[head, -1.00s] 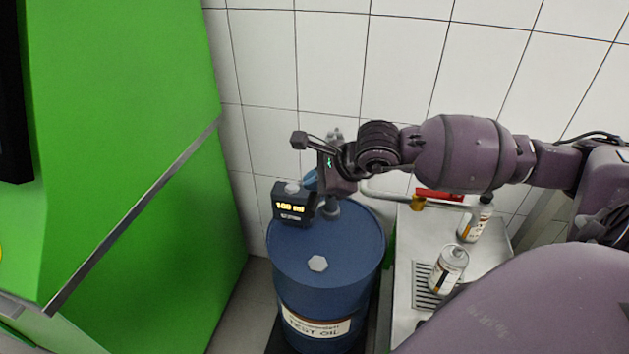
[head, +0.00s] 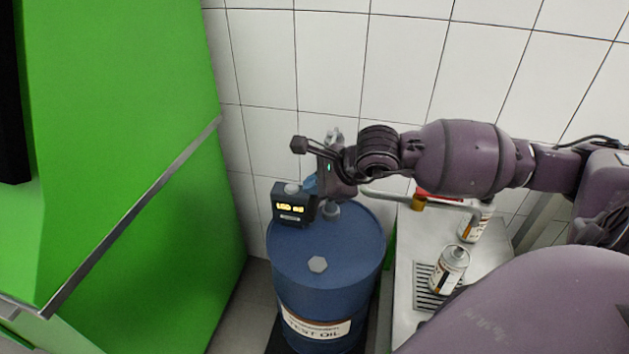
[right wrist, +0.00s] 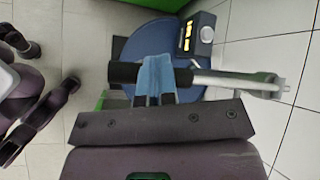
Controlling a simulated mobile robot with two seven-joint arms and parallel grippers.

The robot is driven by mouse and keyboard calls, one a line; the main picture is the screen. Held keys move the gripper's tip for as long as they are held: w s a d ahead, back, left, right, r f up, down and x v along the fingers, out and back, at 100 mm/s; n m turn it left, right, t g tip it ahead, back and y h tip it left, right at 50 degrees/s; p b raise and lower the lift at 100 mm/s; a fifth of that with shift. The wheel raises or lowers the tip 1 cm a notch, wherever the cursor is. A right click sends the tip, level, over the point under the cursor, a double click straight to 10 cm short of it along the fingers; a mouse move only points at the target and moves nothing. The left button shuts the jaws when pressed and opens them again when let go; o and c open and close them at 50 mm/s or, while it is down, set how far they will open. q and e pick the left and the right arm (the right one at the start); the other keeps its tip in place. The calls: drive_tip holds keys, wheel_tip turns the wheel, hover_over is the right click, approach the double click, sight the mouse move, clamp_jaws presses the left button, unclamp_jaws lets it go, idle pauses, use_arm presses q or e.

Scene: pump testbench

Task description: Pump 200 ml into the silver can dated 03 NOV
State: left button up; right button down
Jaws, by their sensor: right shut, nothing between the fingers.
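My right gripper (head: 312,184) is shut and empty at the pump on the blue drum. In the right wrist view its blue fingertips (right wrist: 155,78) lie against the black grip of the pump lever (right wrist: 122,73). The counter display (head: 293,206) on the drum is lit; its digits are blurred, perhaps 150 ml. The pump's spout pipe (head: 385,194) runs right over the steel bench. One silver can (head: 449,269) stands upright on the drain grille. Another can (head: 472,226) stands behind, near the spout's end and partly hidden by it. Their dates are unreadable.
The blue drum (head: 325,270) labelled TEST OIL stands left of the steel bench (head: 405,290). A large green cabinet (head: 130,120) fills the left side. A tiled wall (head: 320,60) closes off the back. A red item (head: 440,193) lies behind the spout pipe.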

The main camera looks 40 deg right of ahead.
sight(314, 207)
use_arm(q)
drive_tip(key=shift+s+f+g+b, duration=0.15)
drive_tip(key=shift+s+f+b, duration=0.35)
drive_tip(key=shift+f, duration=0.4)
drive_tip(key=shift+s+f+g+b, duration=0.15)
drive_tip(key=shift+s+f+b, duration=0.1)
drive_tip(key=shift+f+b, duration=0.55)
use_arm(e)
drive_tip(key=shift+s+a+f, duration=0.1)
drive_tip(key=shift+s+f, duration=0.05)
drive_tip(key=shift+f, duration=1.25)
drive_tip(key=shift+s+a+f, duration=0.1)
drive_tip(key=shift+f, duration=1.3)
idle(1.2)
idle(0.5)
drive_tip(key=shift+w+d+r+p, duration=0.15)
drive_tip(key=shift+r+p, duration=0.55)
drive_tip(key=shift+r, duration=0.65)
drive_tip(key=shift+w+d+r+p, duration=0.1)
drive_tip(key=shift+r+p, duration=0.6)
drive_tip(key=shift+r, duration=0.6)
use_arm(q)
wheel_tip(314, 207, up, 7)
drive_tip(key=w+t+p, duration=0.1)
drive_tip(key=w+p, duration=0.1)
drive_tip(key=shift+w, duration=0.3)
use_arm(e)
drive_tip(key=shift+w+d+r, duration=0.15)
drive_tip(key=shift+r, duration=2.35)
